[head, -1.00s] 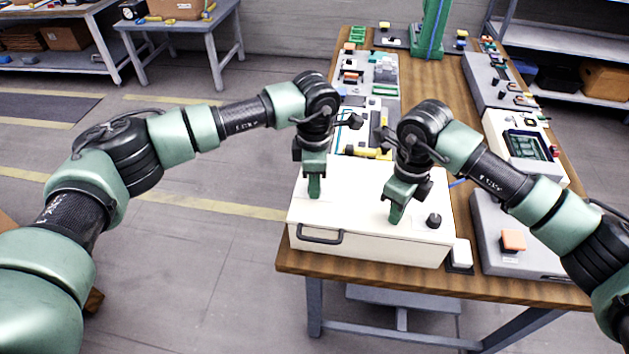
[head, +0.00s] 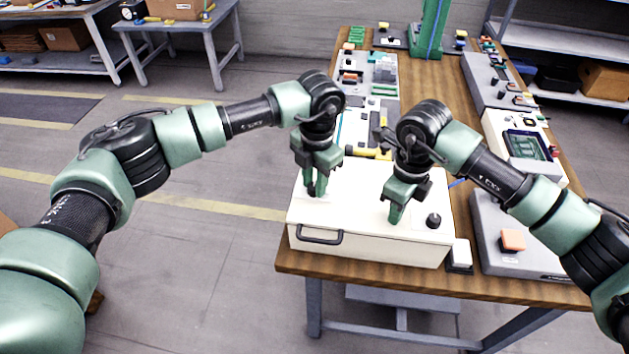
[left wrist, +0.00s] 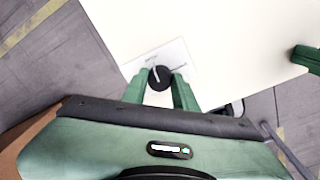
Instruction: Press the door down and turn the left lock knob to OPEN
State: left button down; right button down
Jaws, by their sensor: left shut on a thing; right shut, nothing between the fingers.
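The white box's door (head: 370,215) lies flat and closed on top of the box at the table's near end. My left gripper (head: 317,193) points down at the left part of the door. In the left wrist view its fingers (left wrist: 160,88) are shut on the left lock knob (left wrist: 159,77), a round black knob with a pale line, on a white label plate (left wrist: 140,67). The label text is too small to read. My right gripper (head: 394,219) is shut and empty, with its tips at the door's surface, left of the right black knob (head: 433,220).
A dark handle (head: 320,234) is on the box's front. A white switch block (head: 460,254) and a grey panel with an orange button (head: 512,240) stand to the right. Several devices line the wooden table (head: 440,92) behind.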

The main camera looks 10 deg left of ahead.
pick_arm(q)
jog(key=shift+s+n, duration=0.1)
jog(key=shift+n, duration=0.2)
pick_arm(e)
jog(key=shift+d+f, duration=0.15)
jog(key=shift+f, duration=0.15)
pick_arm(q)
jog(key=c, duration=1.1)
grip_release()
jog(key=shift+s+a, duration=0.1)
pick_arm(e)
jog(key=shift+s, duration=0.15)
pick_arm(q)
jog(key=shift+r, duration=0.1)
notch_tip(320, 180, up, 12)
jog(key=shift+d, duration=0.3)
jog(key=shift+s, duration=0.1)
